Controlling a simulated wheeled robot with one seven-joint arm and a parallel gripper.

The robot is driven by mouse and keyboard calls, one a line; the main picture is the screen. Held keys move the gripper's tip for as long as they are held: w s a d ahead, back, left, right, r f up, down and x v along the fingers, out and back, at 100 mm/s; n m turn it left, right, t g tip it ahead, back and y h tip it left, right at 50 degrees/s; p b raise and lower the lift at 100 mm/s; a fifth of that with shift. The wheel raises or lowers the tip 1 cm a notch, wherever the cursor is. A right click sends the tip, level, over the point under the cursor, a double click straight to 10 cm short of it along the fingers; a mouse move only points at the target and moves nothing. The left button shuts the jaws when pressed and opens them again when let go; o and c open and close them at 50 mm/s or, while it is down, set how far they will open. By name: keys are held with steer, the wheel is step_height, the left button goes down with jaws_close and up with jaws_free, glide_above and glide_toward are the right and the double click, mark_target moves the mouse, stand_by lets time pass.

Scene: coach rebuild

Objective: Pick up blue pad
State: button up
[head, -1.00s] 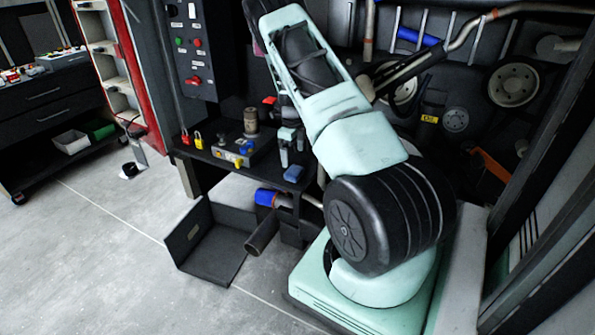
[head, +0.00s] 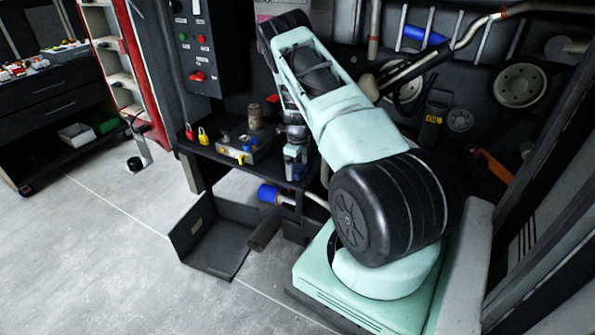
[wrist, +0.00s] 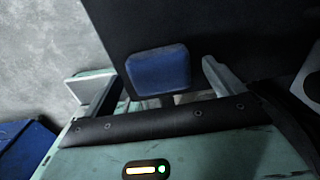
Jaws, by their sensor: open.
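The blue pad (wrist: 158,70) is a small rounded block on a dark shelf. In the wrist view it sits between the two fingers of my gripper (wrist: 154,82), which are open, with one finger on each side. I cannot tell whether either finger touches it. In the head view my gripper (head: 294,160) is over the front right part of the shelf and covers most of the pad; only a bit of blue shows there.
The dark shelf (head: 215,165) also holds a grey fixture (head: 238,150), a yellow padlock (head: 203,136) and a red one. A control panel (head: 192,45) stands behind.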

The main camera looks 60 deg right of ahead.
mark_target(296, 168)
steer(key=c, duration=1.1)
steer(key=shift+o, duration=0.2)
steer(key=shift+r, duration=0.2)
steer(key=shift+r+b, duration=0.4)
steer(key=shift+r, duration=0.2)
steer(key=shift+a+r+b, duration=0.2)
steer(key=shift+r, duration=0.3)
steer(key=shift+a+r+b, duration=0.2)
steer(key=shift+r, duration=0.25)
steer(key=s+a+b, duration=0.1)
steer(key=a+b, duration=0.1)
steer(key=a, duration=1.5)
steer(key=shift+s+b, duration=0.3)
steer(key=shift+b, duration=0.1)
